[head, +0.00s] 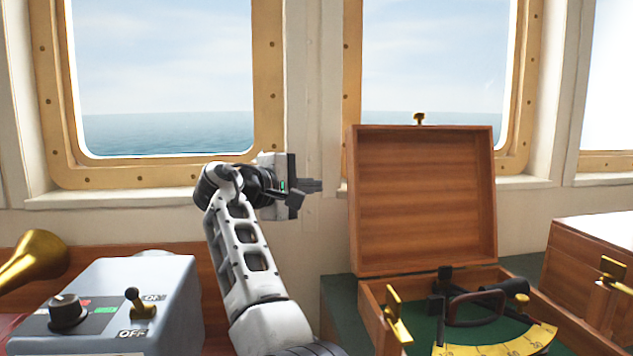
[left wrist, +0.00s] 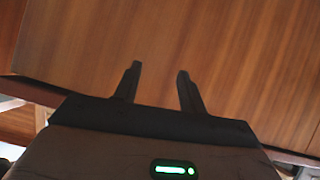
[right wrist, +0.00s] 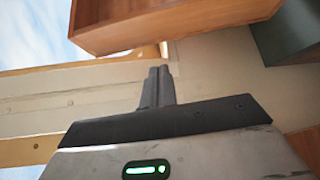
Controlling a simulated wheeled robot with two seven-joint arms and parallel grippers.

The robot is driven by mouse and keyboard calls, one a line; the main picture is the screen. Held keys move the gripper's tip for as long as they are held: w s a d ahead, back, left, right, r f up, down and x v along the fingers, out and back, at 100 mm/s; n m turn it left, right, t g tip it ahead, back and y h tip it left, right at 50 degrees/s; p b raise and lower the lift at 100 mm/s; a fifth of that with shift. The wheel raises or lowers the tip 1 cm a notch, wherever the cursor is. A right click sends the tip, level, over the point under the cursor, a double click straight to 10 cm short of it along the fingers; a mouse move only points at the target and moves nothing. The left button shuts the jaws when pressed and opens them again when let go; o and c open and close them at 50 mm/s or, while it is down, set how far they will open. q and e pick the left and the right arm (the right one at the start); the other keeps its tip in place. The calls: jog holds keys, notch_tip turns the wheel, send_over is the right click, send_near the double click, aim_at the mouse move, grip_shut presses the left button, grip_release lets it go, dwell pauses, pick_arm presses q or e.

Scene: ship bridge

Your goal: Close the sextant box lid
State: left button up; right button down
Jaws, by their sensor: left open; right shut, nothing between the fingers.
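The sextant box (head: 376,318) stands at the right in the head view. Its wooden lid (head: 425,205) is open and stands roughly upright at the back. A sextant with a brass arc (head: 515,342) lies in the green-lined box. My right gripper (head: 312,186) is shut and empty, left of the lid and apart from it. In the right wrist view, its closed fingers (right wrist: 158,78) point toward a wooden edge, likely the lid (right wrist: 175,28). My left gripper (left wrist: 158,80) is open and empty, facing a wooden surface (left wrist: 200,45); contact cannot be told. It is outside the head view.
A grey control box (head: 150,290) with a knob and toggle switch stands at the left, beside a brass horn (head: 35,258). Another wooden box (head: 595,265) stands close at the right. Windows (head: 165,75) and the wall lie behind the lid.

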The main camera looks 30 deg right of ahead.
jog(key=x, duration=0.8)
jog(key=shift+s+p, duration=0.15)
jog(key=shift+p, duration=0.15)
jog(key=shift+r, duration=0.1)
